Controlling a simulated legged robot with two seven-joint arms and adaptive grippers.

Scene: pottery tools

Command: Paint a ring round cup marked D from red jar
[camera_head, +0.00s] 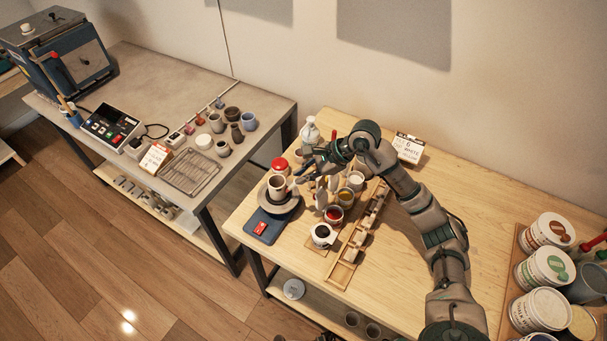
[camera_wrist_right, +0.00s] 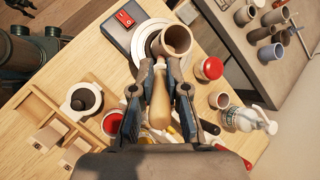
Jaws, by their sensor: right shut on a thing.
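A tan clay cup (camera_head: 277,187) stands upright on a round grey turntable (camera_head: 286,207) with a blue base; the cup also shows in the right wrist view (camera_wrist_right: 176,40). No letter is readable on it. My right gripper (camera_head: 298,177) is beside the cup, shut on a pale wooden-handled tool (camera_wrist_right: 159,108), apparently a brush. Its tip is near the cup's wall; whether it touches, I cannot tell. An open jar of red paint (camera_head: 334,214) stands in front; it shows in the right wrist view (camera_wrist_right: 112,123), partly hidden by a finger. My left gripper is not recognisable.
A red-lidded jar (camera_head: 280,164) and a pump bottle (camera_head: 310,132) stand behind the turntable. A mug with dark contents (camera_head: 322,236) and a wooden slotted rack (camera_head: 344,270) are in front. More jars crowd under my right arm. Bare table lies front left.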

